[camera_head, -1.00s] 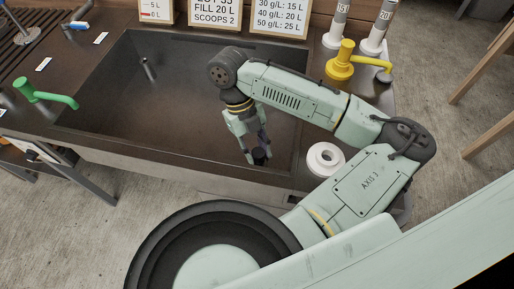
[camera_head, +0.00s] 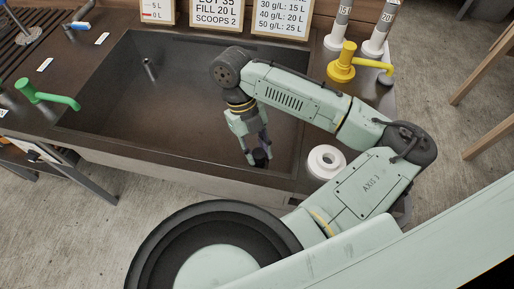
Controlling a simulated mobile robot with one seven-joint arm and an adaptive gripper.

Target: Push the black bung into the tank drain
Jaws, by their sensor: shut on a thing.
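The black bung (camera_head: 261,156) is a small dark cylinder low inside the dark tank (camera_head: 175,112), near its front right. My gripper (camera_head: 257,150) points down into the tank and is shut on the bung. The tank drain cannot be made out; the bung and my gripper may hide it. Whether the bung touches the tank floor is too small to tell.
A white ring-shaped piece (camera_head: 325,162) sits on the rim right of my gripper. A yellow tap (camera_head: 343,65) stands at the back right and a green tap (camera_head: 45,95) at the left. A thin metal pipe (camera_head: 149,69) rises in the tank. Signs (camera_head: 283,18) line the back.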

